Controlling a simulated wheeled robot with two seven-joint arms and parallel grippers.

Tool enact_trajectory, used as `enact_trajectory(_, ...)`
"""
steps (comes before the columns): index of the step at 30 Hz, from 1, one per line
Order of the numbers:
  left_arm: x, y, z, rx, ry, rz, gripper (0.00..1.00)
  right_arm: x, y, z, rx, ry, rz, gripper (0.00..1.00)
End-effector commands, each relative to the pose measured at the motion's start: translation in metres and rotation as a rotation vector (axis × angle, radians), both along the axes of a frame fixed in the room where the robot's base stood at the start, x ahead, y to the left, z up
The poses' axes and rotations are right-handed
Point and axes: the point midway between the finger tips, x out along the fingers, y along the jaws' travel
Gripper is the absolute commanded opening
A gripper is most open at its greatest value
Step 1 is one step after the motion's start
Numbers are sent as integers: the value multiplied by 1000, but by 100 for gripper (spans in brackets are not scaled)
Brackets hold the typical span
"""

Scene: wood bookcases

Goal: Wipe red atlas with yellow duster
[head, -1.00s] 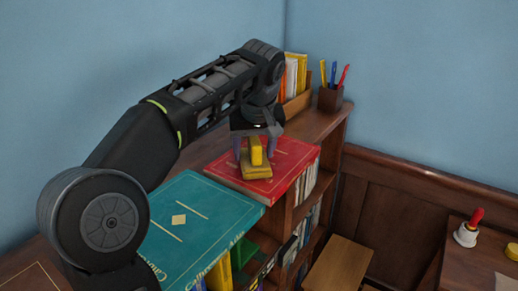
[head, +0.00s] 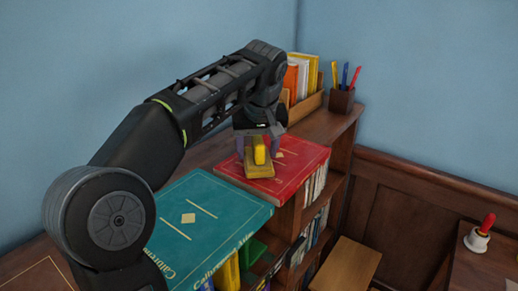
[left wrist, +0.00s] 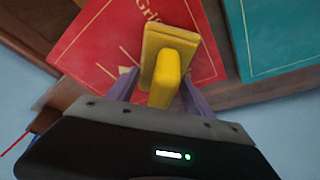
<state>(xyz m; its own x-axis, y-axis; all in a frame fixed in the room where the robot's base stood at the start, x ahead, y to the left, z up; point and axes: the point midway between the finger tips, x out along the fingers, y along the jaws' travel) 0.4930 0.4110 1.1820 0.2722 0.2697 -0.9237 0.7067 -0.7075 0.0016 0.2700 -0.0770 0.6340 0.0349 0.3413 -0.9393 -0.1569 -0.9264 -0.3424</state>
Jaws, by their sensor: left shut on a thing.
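The red atlas (head: 300,172) lies flat on top of the bookcase, beside a teal book. In the left wrist view, the atlas (left wrist: 105,45) shows gold lettering and lines. My left gripper (head: 258,148) is shut on the yellow handle of the duster (head: 259,169), whose flat pad is down over the left part of the atlas cover. The duster (left wrist: 165,60) shows between the purple fingers of the left gripper (left wrist: 158,88) in the left wrist view. Pad contact with the cover cannot be told for sure. My right gripper is out of view.
A teal book (head: 205,222) lies nearer, left of the atlas. Behind stand a book holder (head: 305,105) with upright books and a pen cup (head: 341,100). A hand bell (head: 479,238) stands on a desk at right, and a wooden stool (head: 345,268) is below.

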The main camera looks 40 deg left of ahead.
Motion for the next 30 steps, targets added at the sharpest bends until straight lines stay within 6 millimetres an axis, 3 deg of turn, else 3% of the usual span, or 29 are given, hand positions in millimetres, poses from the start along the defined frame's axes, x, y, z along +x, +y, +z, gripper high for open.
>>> enact_trajectory(5,3,0,1,1,3,1,9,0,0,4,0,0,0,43)
enact_trajectory(15,30,1,3,0,4,0,9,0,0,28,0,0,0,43)
enact_trajectory(30,37,1,2,0,1,0,9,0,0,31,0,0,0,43)
